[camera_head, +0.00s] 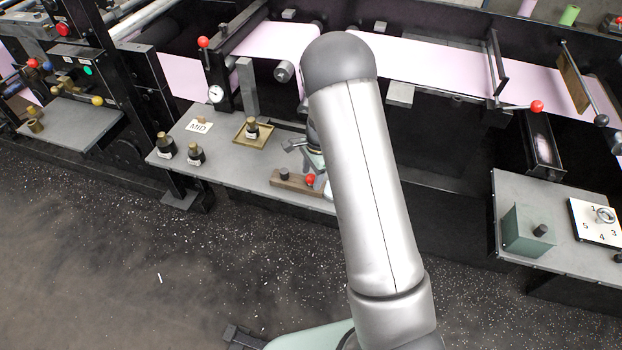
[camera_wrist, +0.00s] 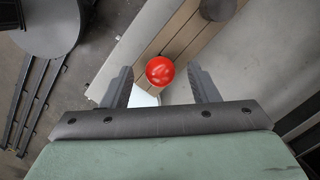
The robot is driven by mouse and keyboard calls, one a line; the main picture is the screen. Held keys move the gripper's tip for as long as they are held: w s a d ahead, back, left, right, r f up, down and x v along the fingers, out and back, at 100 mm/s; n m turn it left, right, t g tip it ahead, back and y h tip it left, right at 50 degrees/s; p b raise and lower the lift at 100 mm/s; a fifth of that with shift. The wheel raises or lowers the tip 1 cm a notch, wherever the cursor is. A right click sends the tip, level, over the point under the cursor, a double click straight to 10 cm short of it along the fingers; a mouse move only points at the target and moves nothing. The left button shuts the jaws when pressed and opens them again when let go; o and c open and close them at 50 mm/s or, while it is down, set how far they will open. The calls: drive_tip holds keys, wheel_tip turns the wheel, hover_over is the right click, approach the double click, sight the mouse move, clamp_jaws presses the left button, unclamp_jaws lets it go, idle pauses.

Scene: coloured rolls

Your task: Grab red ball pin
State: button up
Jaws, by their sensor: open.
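The red ball pin (camera_wrist: 160,71) shows in the wrist view as a glossy red ball between the tips of my gripper (camera_wrist: 160,88). My fingers are open, one on each side of the ball, with a gap on both sides. In the head view the red ball (camera_head: 310,179) sits at the right end of a brown wooden block (camera_head: 289,182) on the grey shelf. My arm hides the space just to the right of it. My gripper (camera_head: 308,150) shows only in part there, beside my arm. The pin's stem is hidden under the ball.
A dark knob (camera_wrist: 217,8) stands on the same wooden block near the ball. On the grey shelf (camera_head: 235,170) are brass-and-black weights (camera_head: 166,145), a small tray (camera_head: 254,133) and a MID card (camera_head: 199,126). Machine frames with pink web (camera_head: 430,65) stand behind.

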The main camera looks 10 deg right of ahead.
drive_tip(key=shift+f, duration=0.35)
drive_tip(key=c, duration=1)
drive_tip(key=shift+r, duration=0.15)
drive_tip(key=shift+c, duration=0.2)
